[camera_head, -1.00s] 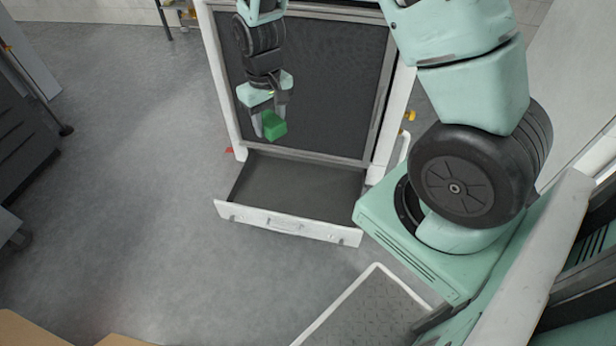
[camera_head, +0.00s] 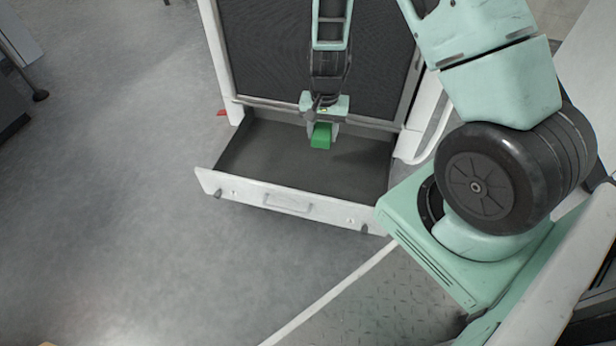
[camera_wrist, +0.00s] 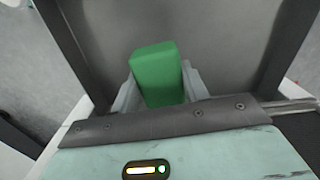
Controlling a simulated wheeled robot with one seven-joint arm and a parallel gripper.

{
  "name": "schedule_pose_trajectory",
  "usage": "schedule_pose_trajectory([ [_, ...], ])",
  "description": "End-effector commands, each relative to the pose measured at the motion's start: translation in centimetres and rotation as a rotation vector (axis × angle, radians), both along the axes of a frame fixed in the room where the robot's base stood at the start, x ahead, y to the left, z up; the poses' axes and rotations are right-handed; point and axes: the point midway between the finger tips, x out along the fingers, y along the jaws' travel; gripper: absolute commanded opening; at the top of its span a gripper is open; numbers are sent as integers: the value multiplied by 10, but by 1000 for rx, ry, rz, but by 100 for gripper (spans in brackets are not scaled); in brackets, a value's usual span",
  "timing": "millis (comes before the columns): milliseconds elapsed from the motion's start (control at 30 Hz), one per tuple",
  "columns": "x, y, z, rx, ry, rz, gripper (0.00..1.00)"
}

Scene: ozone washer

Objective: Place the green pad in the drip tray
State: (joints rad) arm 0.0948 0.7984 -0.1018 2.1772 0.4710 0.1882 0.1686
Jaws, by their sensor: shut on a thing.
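The green pad (camera_head: 321,136) is a small green block held between the fingers of my gripper (camera_head: 322,130). In the wrist view the pad (camera_wrist: 158,75) sits between the two pale fingers of my gripper (camera_wrist: 158,88). The drip tray (camera_head: 285,201) is a grey drawer-like tray with a white front and handle, pulled out at the foot of the washer. In the head view the pad and gripper are over the back part of the tray. The wrist view shows the grey tray floor behind the pad. I cannot tell how high the pad is above that floor.
The washer's dark mesh panel (camera_head: 270,50) and white frame stand right behind the tray. The tray holds nothing else that I can see. Open grey floor (camera_head: 110,180) lies to the left. A patterned metal plate (camera_head: 370,305) lies in front.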

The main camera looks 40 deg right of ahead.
Motion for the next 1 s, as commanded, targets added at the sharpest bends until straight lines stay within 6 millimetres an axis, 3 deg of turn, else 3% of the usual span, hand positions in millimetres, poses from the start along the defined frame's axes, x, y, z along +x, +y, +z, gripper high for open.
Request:
schedule_pose_trajectory([
  [33,-2,-4,-24,-3,1,-30,23],
  [100,-3,-7,-35,-6,3,-62,23],
  [367,-6,-12,-58,-12,4,-111,23],
  [600,-6,-12,-102,-12,5,-111,23],
  [833,-6,-11,-122,-11,4,-110,23],
  [1000,-6,-11,-147,-11,4,-110,23],
])
